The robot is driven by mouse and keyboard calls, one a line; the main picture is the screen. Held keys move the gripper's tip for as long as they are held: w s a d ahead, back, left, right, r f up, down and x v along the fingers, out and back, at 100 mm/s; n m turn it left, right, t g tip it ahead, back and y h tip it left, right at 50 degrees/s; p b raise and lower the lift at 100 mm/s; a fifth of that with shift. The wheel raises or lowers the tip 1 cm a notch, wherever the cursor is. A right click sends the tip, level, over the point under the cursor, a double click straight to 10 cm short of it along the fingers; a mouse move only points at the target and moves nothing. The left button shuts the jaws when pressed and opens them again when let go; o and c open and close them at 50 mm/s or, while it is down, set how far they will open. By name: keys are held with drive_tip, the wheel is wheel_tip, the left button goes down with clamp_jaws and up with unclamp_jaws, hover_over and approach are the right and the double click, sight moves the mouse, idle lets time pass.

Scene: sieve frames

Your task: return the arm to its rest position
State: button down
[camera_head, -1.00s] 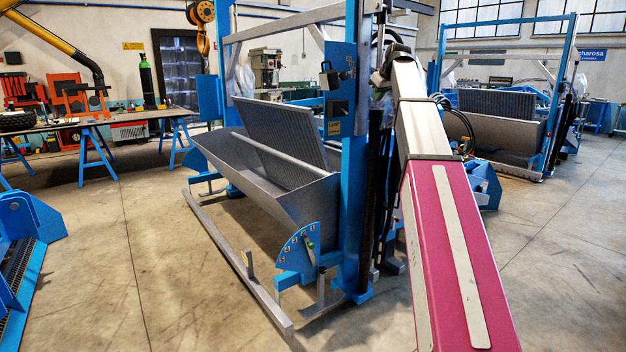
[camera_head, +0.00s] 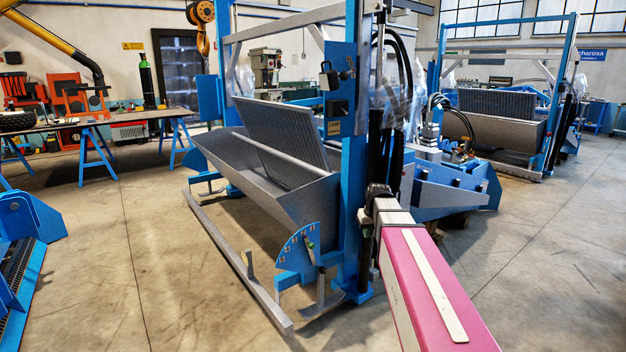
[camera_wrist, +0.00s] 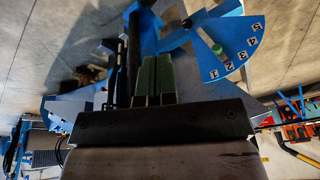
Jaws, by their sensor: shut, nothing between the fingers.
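My arm shows in the head view as a pink and white link (camera_head: 430,290) rising from the lower right, with a dark joint at its far end in front of the blue machine post. My gripper (camera_wrist: 154,58) is in the wrist view, its two green fingers side by side and shut, with nothing between them. In the head view I cannot make out the gripper; it appears hidden behind the arm or the machine.
A blue-framed machine with a grey trough (camera_head: 280,180) stands close ahead of the arm. Its blue numbered plate (camera_wrist: 225,45) shows in the wrist view. A second such machine (camera_head: 500,125) stands back right. Concrete floor (camera_head: 560,260) is clear at right.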

drive_tip(key=s+a+f+m+g+h, duration=0.1)
drive_tip(key=s+f+m+g, duration=0.1)
drive_tip(key=s+f, duration=1.5)
drive_tip(key=s, duration=0.3)
drive_tip(key=shift+g, duration=0.4)
drive_tip(key=shift+a, duration=0.1)
